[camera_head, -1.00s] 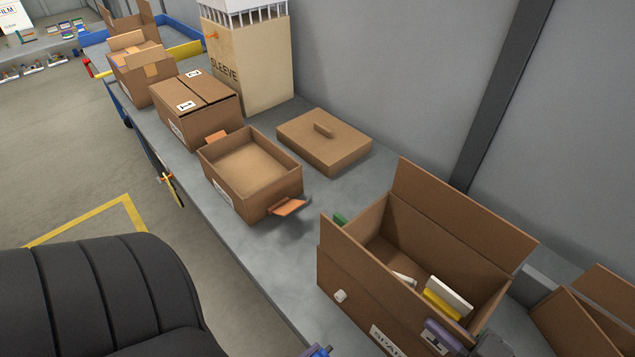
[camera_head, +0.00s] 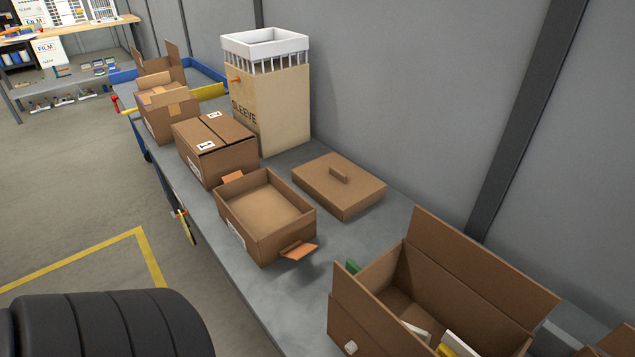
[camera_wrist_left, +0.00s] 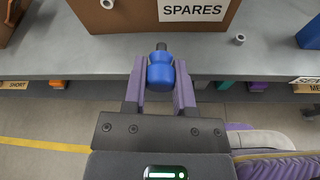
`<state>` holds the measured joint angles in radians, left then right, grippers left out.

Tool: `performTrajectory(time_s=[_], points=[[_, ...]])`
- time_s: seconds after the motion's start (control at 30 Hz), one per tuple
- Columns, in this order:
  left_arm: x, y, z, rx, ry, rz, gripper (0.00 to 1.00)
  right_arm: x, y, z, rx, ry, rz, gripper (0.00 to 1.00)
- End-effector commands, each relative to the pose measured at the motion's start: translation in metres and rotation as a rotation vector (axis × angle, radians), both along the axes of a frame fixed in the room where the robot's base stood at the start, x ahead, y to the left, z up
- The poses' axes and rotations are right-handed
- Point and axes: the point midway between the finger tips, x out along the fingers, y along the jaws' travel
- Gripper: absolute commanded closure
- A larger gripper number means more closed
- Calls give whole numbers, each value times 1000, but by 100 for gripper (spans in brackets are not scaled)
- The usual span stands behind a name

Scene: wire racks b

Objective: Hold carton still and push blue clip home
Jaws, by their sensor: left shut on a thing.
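The open brown carton (camera_head: 375,310) stands at the lower right of the head view, cut by the frame's bottom edge. Its front wall (camera_wrist_left: 120,18), with a SPARES label, tops the left wrist view. The blue clip (camera_wrist_left: 160,75) is between the purple fingers of my left gripper (camera_wrist_left: 160,92), which is shut on it. The clip's dark tip points toward the carton's front wall, near the label. I cannot tell whether it touches or enters the wall. My right gripper is not in view.
An open box with orange flaps (camera_head: 225,216), a flat lid (camera_head: 320,192) and a closed box (camera_head: 205,165) stand farther along the grey bench (camera_head: 345,245). A tall SLEEVE bin (camera_head: 285,110) is behind. A small grey ring (camera_wrist_left: 240,38) lies right of the label.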

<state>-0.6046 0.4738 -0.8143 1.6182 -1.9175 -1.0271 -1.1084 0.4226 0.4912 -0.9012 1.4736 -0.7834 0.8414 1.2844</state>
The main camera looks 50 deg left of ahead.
Motion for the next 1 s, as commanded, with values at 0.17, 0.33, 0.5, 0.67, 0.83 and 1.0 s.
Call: performTrajectory(time_s=[0.17,0.33,0.5,0.67,0.83,1.0], points=[[30,44,-21,237,-17,-8,100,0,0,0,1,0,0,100],[54,84,-33,432,-16,2,100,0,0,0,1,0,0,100],[58,93,-34,473,-13,4,100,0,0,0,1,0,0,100],[58,92,-34,469,-12,4,100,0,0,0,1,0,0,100],[68,92,-34,468,-14,6,100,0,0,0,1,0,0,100],[89,91,-34,467,-15,7,100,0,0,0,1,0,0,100]])
